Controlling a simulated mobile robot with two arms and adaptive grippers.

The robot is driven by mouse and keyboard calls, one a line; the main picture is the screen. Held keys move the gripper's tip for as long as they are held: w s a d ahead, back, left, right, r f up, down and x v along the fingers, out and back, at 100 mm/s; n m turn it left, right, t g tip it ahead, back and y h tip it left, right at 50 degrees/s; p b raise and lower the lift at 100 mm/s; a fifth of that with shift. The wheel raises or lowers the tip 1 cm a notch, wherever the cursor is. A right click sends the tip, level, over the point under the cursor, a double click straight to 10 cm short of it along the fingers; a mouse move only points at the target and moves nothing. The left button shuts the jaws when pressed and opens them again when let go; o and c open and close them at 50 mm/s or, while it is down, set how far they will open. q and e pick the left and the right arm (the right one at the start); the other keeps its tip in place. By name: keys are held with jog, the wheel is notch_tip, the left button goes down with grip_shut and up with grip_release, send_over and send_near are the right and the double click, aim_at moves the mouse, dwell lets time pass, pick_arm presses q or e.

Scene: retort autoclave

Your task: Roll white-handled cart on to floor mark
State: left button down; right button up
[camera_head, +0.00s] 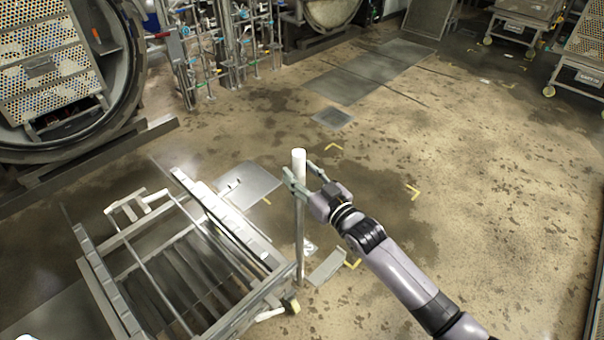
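The cart (190,200) is a grey metal frame with bars across its top, low at the left in the head view. A vertical post with a white handle (299,160) stands at its right end. Yellow corner marks (412,191) outline a patch of floor right of the cart; other corners show behind the post (333,147) and near its foot (352,264). The cart's main frame is left of this patch. My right gripper (301,174) has its fingers around the post just below the white top; whether they press on it is unclear.
A round open retort (130,60) with perforated baskets stands at the upper left, with pipes and valves (215,50) beside it. Other carts (580,70) stand at the upper right. Grey floor plates (355,78) lie beyond the marks. The floor at the right is open.

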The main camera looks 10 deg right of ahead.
jog(key=shift+w+d+f, duration=0.1)
jog(key=shift+f, duration=0.1)
jog(key=shift+f, duration=0.1)
jog(key=v, duration=1.2)
jog(key=p+x, duration=0.3)
jog(key=x, duration=0.9)
jog(key=shift+w, duration=0.1)
jog(key=shift+p+x, duration=0.3)
jog(key=shift+x, duration=0.5)
